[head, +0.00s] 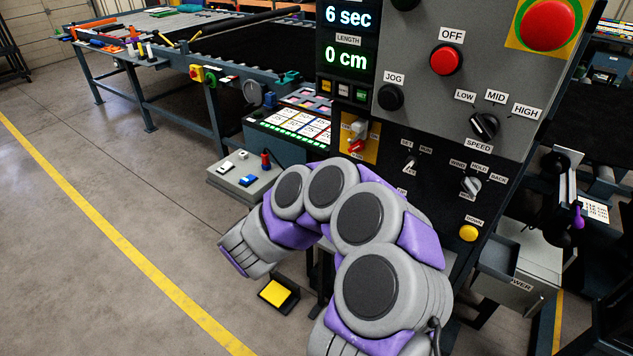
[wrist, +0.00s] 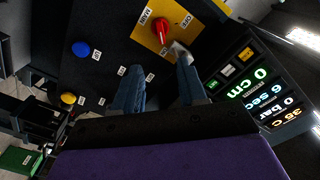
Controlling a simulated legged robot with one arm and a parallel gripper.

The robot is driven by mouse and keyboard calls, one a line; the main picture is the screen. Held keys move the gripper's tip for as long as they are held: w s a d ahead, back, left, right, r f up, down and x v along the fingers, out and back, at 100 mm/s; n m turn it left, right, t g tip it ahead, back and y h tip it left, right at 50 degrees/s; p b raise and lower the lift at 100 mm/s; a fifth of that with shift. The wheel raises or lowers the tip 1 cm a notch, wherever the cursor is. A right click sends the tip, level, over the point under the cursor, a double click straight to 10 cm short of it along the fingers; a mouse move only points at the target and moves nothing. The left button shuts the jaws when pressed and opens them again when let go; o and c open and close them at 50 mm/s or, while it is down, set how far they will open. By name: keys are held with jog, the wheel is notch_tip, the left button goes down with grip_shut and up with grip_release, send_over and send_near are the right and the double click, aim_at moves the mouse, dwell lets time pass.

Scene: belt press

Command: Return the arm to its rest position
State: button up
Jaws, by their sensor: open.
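My arm (head: 370,217) rises from the bottom of the head view and bends over to the left in front of the control panel. I cannot make out its fingertips there. In the wrist view my gripper (wrist: 157,85) shows two blue fingers, spread apart with nothing between them. The red main switch (wrist: 161,24) on its yellow plate lies beyond the fingertips. A small pale piece (wrist: 180,50) is by the right fingertip; I cannot tell whether they touch. The red switch also shows in the head view (head: 356,146), above my arm.
The control panel (head: 455,110) with knobs and buttons stands close on the right. Its display (head: 347,50) reads 6 sec and 0 cm. A grey switch box (head: 245,175) is left of my arm, a yellow pedal (head: 274,293) below. Open floor lies left.

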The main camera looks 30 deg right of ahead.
dwell(0.4)
jog(key=w+a+r+n+t+y, duration=0.35)
jog(key=a+y, duration=0.25)
jog(key=a, duration=0.2)
jog(key=w+a+r+n+t+y, duration=0.2)
jog(key=w+a+n+t+y, duration=0.25)
jog(key=a, duration=0.35)
jog(key=s+a+n+g+y, duration=0.2)
jog(key=s+a+n+y, duration=0.2)
jog(key=a+y, duration=0.15)
jog(key=s+a+n+g+y, duration=0.1)
jog(key=s+a+n+y, duration=0.35)
jog(key=a, duration=0.25)
jog(key=s+a+f+n+g, duration=0.1)
jog(key=s+f+n+g, duration=0.15)
jog(key=s, duration=0.45)
jog(key=s+f+n+g, duration=0.2)
jog(key=s+f+g, duration=0.15)
jog(key=s, duration=0.25)
jog(key=s+d+f+g+h, duration=0.1)
jog(key=s+d+g+h, duration=0.1)
jog(key=s, duration=0.8)
jog(key=s+d+n+g+h, duration=0.1)
jog(key=s+d+g, duration=0.4)
jog(key=s, duration=0.6)
jog(key=shift+s+d+f+n+g+h, duration=0.35)
jog(key=shift+d+h, duration=0.1)
jog(key=shift+d, duration=0.75)
